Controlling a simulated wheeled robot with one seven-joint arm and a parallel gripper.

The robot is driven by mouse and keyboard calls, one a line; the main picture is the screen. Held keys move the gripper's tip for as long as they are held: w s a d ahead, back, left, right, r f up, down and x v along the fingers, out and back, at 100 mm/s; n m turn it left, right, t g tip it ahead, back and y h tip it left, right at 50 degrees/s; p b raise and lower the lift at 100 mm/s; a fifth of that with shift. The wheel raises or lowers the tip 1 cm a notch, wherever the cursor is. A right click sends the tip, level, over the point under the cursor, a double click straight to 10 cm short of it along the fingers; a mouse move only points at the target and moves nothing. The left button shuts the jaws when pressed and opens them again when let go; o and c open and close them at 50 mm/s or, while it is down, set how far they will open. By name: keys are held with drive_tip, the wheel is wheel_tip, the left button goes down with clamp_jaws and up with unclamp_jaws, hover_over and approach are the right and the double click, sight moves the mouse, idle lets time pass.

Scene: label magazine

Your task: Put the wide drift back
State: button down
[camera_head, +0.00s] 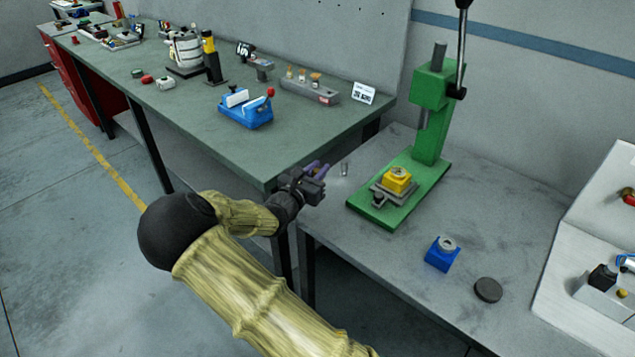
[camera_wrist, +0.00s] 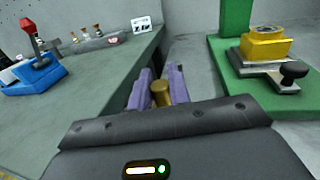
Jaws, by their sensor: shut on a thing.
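My gripper (camera_head: 318,172) is over the near edge between the green bench and the grey table. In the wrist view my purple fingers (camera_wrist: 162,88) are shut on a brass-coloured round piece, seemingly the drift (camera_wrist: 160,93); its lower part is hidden. Whether it is the wide one, I cannot tell. A grey block rack (camera_head: 307,91) stands on the green bench, with several small brown-topped pieces upright along it and a red label on its front. The rack also shows in the wrist view (camera_wrist: 93,43), ahead and to the left of my fingers.
A green press (camera_head: 430,120) with a yellow block (camera_head: 397,181) stands right of my gripper. A small grey cylinder (camera_head: 345,169) shows just beyond my fingertips. A white card (camera_head: 363,93) is beside the rack; a blue fixture (camera_head: 246,107) is left. A blue block (camera_head: 441,254) is on the table.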

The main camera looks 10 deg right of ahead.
drive_tip(key=shift+f, duration=1.8)
drive_tip(key=shift+f, duration=0.15)
drive_tip(key=c, duration=1.3)
unclamp_jaws()
drive_tip(key=shift+s+a, duration=0.1)
drive_tip(key=shift+a, duration=0.05)
drive_tip(key=v, duration=1.1)
drive_tip(key=shift+s+a, duration=0.2)
drive_tip(key=shift+s, duration=0.05)
